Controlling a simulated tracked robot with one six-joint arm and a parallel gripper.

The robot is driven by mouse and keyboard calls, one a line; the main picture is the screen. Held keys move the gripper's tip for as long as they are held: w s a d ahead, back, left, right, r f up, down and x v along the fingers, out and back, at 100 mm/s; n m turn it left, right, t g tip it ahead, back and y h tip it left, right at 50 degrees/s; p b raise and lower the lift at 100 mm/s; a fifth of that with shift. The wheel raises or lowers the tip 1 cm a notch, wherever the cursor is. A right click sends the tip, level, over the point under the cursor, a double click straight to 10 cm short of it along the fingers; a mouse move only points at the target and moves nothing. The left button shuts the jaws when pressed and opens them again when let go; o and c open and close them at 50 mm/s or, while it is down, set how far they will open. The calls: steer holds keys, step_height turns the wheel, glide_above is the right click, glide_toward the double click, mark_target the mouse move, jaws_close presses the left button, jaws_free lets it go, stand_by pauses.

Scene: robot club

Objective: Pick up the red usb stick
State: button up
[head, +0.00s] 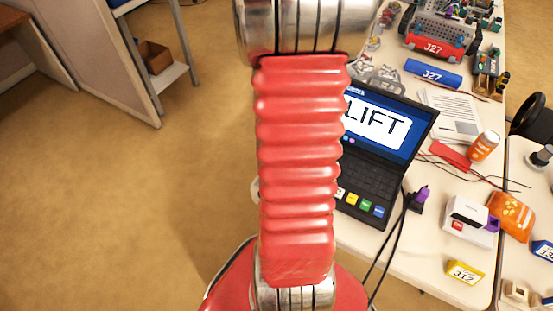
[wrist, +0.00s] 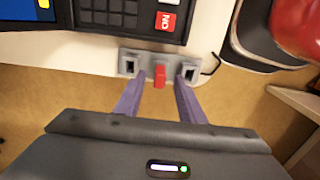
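In the wrist view the red usb stick (wrist: 160,77) stands out from the middle of a grey block (wrist: 129,62) with a dark slot on either side. The block is at the table edge, below the laptop. My gripper (wrist: 161,84) is open, its two purple fingers reaching toward the block. The stick lies between the fingertips, with a gap showing on each side. I cannot tell how deep the tips reach around it. In the head view my red ribbed arm hides the gripper, the stick and the block.
A laptop (head: 366,180) showing "LIFT" stands on the table (head: 408,258). Its red key (wrist: 166,21) is close above the stick. A dark, red-topped object (wrist: 262,40) is at the upper right of the wrist view. Cables, an orange can (head: 483,146) and small boxes stand further right.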

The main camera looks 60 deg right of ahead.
steer(key=shift+f, duration=1)
steer(key=shift+c, duration=0.5)
jaws_close()
